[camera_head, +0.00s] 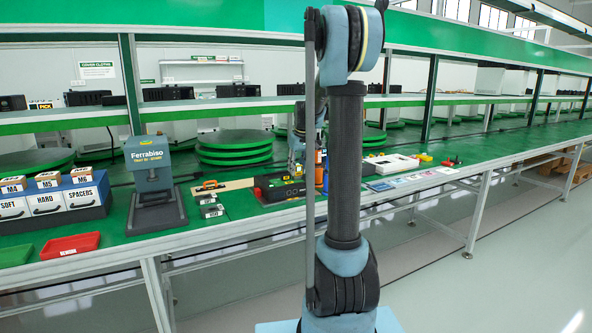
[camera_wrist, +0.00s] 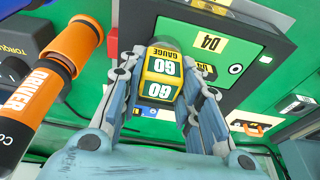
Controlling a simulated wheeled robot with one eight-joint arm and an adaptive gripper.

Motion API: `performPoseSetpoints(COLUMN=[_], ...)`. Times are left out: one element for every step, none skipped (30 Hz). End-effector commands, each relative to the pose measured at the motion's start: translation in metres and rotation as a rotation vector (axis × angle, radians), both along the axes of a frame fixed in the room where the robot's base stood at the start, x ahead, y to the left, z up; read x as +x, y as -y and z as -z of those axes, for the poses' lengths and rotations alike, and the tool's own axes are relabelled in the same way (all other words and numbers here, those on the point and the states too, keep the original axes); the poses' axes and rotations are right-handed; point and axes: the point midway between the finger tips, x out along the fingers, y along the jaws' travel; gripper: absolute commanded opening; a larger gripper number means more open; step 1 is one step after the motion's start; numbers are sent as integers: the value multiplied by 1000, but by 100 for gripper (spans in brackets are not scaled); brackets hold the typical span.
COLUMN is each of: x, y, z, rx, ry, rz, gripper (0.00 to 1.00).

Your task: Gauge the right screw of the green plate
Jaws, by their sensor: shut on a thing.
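My gripper (camera_wrist: 160,88) is shut on the yellow and green gauge block (camera_wrist: 162,66), marked "GO" and "GAUGE", in the wrist view. I cannot tell whether the gauge touches the box. In the head view a dark box (camera_head: 280,188) lies on the bench, and my arm hides much of the gripper area.
An orange driver (camera_wrist: 50,85) stands close left of the gripper; a torque unit (camera_wrist: 20,40) is beside it. On the green bench are a Ferrabiso test stand (camera_head: 152,185), stacked green discs (camera_head: 235,148), a drawer unit (camera_head: 52,205), a red rework tray (camera_head: 70,246) and cards (camera_head: 412,178).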

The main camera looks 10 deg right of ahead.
Motion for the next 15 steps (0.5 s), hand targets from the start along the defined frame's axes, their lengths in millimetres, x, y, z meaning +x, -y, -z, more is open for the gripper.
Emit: performPoseSetpoints(x=[0, 0, 0, 0, 0, 0, 0, 0, 0, 0, 0, 0, 0, 0, 0], y=[0, 0, 0, 0, 0, 0, 0, 0, 0, 0, 0, 0, 0, 0, 0], z=[0, 0, 0, 0, 0, 0, 0, 0, 0, 0, 0, 0, 0, 0, 0], rx=[0, 0, 0, 0, 0, 0, 0, 0, 0, 0, 0, 0, 0, 0, 0], ry=[0, 0, 0, 0, 0, 0, 0, 0, 0, 0, 0, 0, 0, 0, 0], rz=[0, 0, 0, 0, 0, 0, 0, 0, 0, 0, 0, 0, 0, 0, 0], gripper=[0, 0, 0, 0, 38, 47, 54, 55, 55, 55, 55, 55, 55, 55, 55])
